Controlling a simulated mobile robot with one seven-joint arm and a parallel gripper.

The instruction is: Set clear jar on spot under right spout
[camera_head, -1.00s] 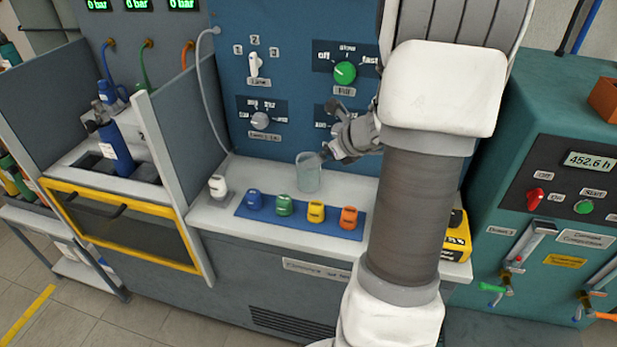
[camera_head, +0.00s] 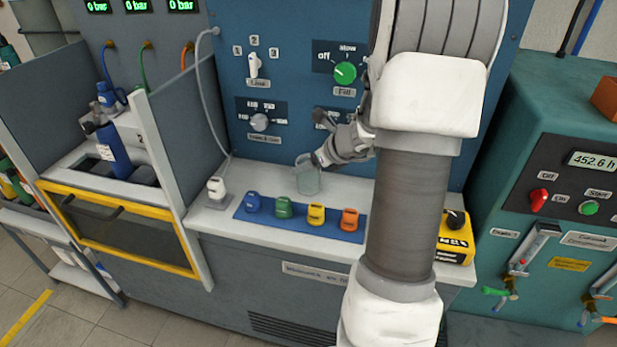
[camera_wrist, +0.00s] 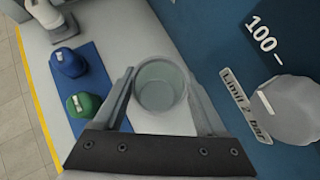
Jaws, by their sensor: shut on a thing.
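The clear jar (camera_head: 307,180) is in my gripper (camera_head: 318,160), above the white worktop, behind the blue mat. It is slightly tilted in the head view. In the wrist view the jar (camera_wrist: 160,88) sits between the two fingers of my gripper (camera_wrist: 163,92), its round mouth facing the camera. My gripper is shut on it. I cannot tell whether the jar's base touches the worktop. I cannot make out a right spout or a marked spot in these frames; my arm covers part of the panel and worktop on the right.
A blue mat (camera_head: 283,224) with blue, green, yellow and orange regulators lies in front of the jar. A white regulator (camera_head: 216,189) stands left of it. The blue panel (camera_head: 225,80) with knobs rises behind. A yellow device (camera_head: 455,245) stands at the right end.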

